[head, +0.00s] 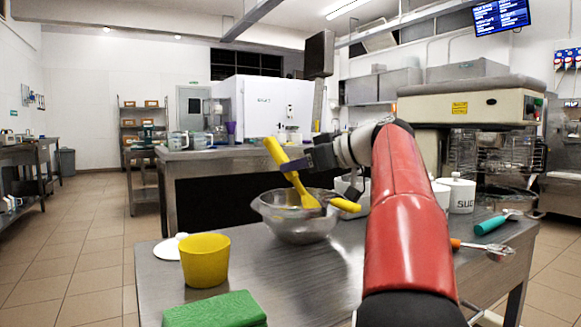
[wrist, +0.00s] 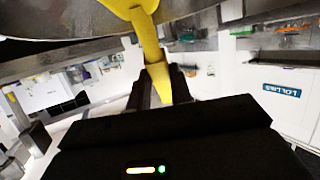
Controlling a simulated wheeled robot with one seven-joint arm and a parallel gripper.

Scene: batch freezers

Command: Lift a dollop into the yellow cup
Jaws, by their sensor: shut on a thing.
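The yellow cup (head: 205,262) stands upright near the left front of the steel table. A metal bowl (head: 290,228) stands behind it to the right; its contents are hard to make out. My gripper (head: 306,162) is shut on a yellow spatula (head: 283,160) above the bowl. The spatula is tilted, its broad lower end down inside the bowl. In the wrist view, my gripper (wrist: 160,88) grips the yellow spatula (wrist: 149,42), with the bowl (wrist: 75,58) close beyond. I cannot tell whether a dollop is on the spatula.
A teal-handled tool (head: 495,223), orange-handled whisk (head: 483,247) and white canister (head: 460,196) are at right.

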